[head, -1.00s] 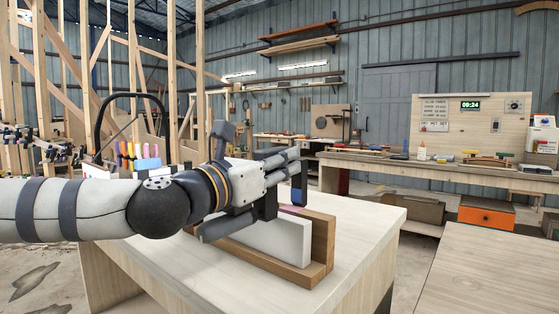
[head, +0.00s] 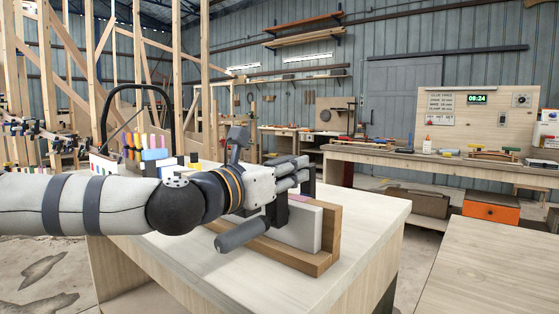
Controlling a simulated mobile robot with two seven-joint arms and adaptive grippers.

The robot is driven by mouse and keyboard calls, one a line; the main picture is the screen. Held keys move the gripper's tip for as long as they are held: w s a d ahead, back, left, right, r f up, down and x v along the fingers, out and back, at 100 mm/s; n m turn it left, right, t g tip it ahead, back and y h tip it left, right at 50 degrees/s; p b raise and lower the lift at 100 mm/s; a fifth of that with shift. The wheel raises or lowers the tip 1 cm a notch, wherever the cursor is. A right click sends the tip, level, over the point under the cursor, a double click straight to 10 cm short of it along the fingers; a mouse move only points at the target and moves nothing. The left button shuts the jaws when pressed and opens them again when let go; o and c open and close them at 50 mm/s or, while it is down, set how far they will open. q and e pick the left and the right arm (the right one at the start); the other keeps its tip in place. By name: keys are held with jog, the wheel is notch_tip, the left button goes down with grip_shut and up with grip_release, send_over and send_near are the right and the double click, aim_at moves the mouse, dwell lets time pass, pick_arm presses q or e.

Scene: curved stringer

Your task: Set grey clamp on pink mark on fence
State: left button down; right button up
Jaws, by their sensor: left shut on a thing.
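My left gripper (head: 292,180) is shut on the grey clamp, over the top of the fence. The clamp's thick dark grey handle (head: 241,235) sticks out below the gripper toward the front left. The clamp's jaws are largely hidden by my gripper, and I cannot tell whether they touch the fence. The fence (head: 328,238) is a brown wooden piece with a wide base and an upright white board (head: 306,230) against it, standing on the pale table. The pink mark is mostly hidden behind my gripper. My right gripper is out of view.
The pale wooden table (head: 365,225) has clear room right of the fence. A dark caddy with coloured handles (head: 150,148) stands at its back left. Another bare tabletop (head: 490,270) is at the lower right. A long workbench (head: 440,165) runs along the back.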

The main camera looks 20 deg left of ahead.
pick_arm(q)
jog(key=shift+w+f, duration=0.2)
jog(key=shift+w, duration=0.1)
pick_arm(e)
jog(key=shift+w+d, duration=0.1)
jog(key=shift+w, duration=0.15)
pick_arm(q)
jog(key=shift+d+r, duration=0.1)
jog(key=shift+r, duration=0.05)
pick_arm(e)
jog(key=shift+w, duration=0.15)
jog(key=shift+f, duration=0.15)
